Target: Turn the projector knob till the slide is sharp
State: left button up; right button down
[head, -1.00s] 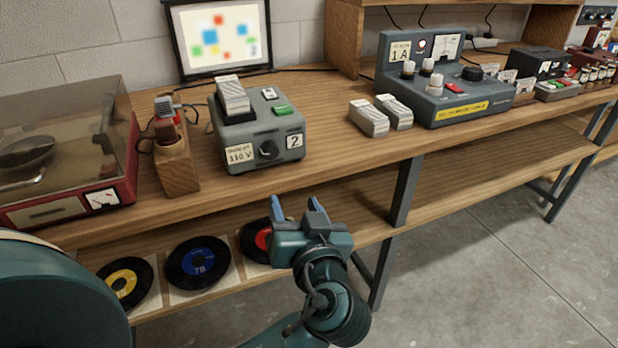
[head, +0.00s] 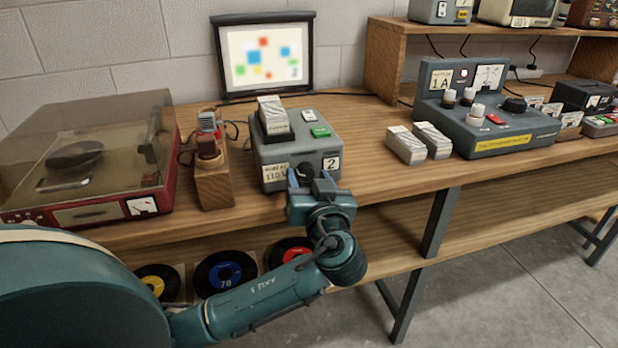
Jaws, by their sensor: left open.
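The slide projector (head: 274,159) is a grey box on the bench with a slide stack (head: 272,115) on top and a green button. Its dark knob (head: 305,170) is on the front face, between a 110 V label and a "2" label, partly hidden by my gripper. The screen (head: 265,57) behind shows coloured squares with soft, blurred edges. My left gripper (head: 309,179) is open, its blue fingers pointing at the projector front around the knob's place. I cannot tell whether they touch the knob. My right gripper is not in view.
A record player (head: 100,212) and a wooden block with a small device (head: 214,185) stand left of the projector. Slide stacks (head: 432,140) and a grey control unit (head: 490,140) stand to the right. Records (head: 225,272) lie on the lower shelf. Bare bench lies right of the projector.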

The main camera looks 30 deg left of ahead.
pick_arm(q)
jog(key=shift+w+a, duration=0.1)
jog(key=shift+w, duration=0.05)
jog(key=c, duration=1)
jog(key=shift+o, duration=0.2)
jog(key=shift+r+m+p, duration=0.1)
jog(key=shift+m+p, duration=0.4)
jog(key=shift+p, duration=0.05)
jog(key=shift+m+p, duration=0.4)
jog(key=shift+m, duration=0.1)
jog(key=shift+m+p, duration=0.5)
jog(key=shift+m, duration=0.3)
jog(key=o, duration=1)
jog(key=shift+c, duration=0.2)
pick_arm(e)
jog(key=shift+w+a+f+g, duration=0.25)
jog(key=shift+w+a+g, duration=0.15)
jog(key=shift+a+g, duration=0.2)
